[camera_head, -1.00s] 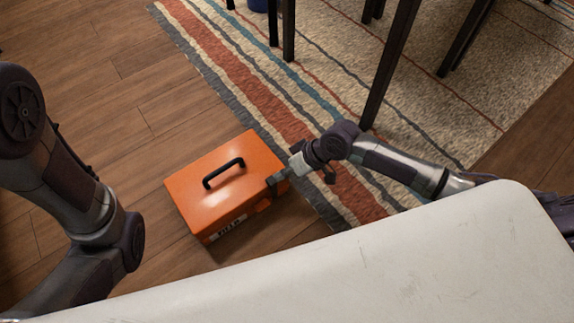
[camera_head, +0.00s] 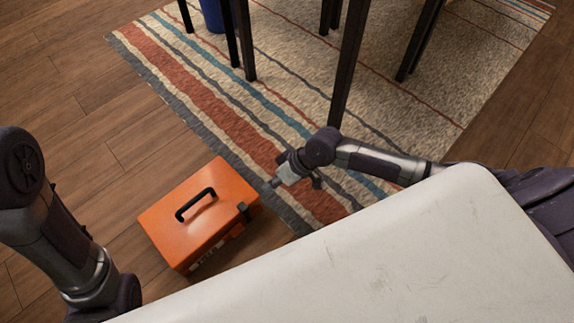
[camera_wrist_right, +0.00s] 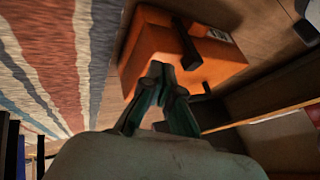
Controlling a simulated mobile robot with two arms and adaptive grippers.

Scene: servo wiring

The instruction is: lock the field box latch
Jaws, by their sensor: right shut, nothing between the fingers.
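The orange field box (camera_head: 192,222) stands closed on the wooden floor, with a black handle on its lid. Its dark latch (camera_head: 244,212) sits at the lid's right front edge; I cannot tell whether it is locked. My right gripper (camera_head: 273,183) is up and right of the latch, apart from it. In the right wrist view, the shut, empty fingertips (camera_wrist_right: 162,72) overlap the orange box (camera_wrist_right: 150,45).
A striped rug (camera_head: 225,120) lies behind and right of the box. Dark table legs (camera_head: 347,65) stand on it, with a blue container (camera_head: 212,15) at the back.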

